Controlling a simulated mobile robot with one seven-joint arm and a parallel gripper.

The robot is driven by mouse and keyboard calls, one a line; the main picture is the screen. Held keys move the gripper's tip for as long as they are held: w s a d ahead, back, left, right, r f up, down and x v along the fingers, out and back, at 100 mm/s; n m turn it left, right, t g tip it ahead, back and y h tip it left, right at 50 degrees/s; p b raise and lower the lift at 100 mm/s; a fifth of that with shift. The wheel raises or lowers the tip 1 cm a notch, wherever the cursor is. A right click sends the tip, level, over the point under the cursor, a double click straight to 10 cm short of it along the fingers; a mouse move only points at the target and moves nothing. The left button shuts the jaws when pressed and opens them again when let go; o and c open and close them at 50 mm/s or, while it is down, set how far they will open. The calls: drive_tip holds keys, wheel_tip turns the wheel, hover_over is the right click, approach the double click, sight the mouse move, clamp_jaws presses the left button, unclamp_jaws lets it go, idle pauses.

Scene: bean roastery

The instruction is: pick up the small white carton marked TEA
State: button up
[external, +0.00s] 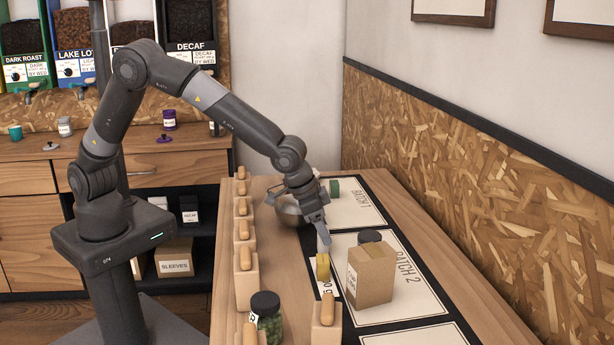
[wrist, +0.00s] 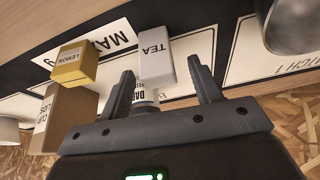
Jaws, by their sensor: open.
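The small white carton marked TEA (wrist: 156,62) shows in the wrist view between the two finger tips of my gripper (wrist: 163,72). My gripper is open, with a finger on each side of the carton. I cannot tell whether either finger touches it. In the external view my gripper (external: 325,238) points down over the worktop, and only a sliver of the white carton (external: 319,244) shows beside it. A yellow carton marked LEMON (wrist: 75,64) stands close by, and it also shows in the external view (external: 322,267).
A cardboard box (external: 370,276) stands on the BATCH 2 mat, with a dark-lidded jar (external: 369,236) behind it. Wooden holders (external: 246,278) line the left edge, near a dark-lidded jar (external: 266,316).

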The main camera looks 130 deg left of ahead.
drive_tip(key=x, duration=0.2)
drive_tip(key=shift+w+f, duration=0.1)
drive_tip(key=shift+f, duration=0.25)
drive_tip(key=c, duration=1)
drive_tip(key=shift+r, duration=0.15)
drive_tip(key=shift+c, duration=0.2)
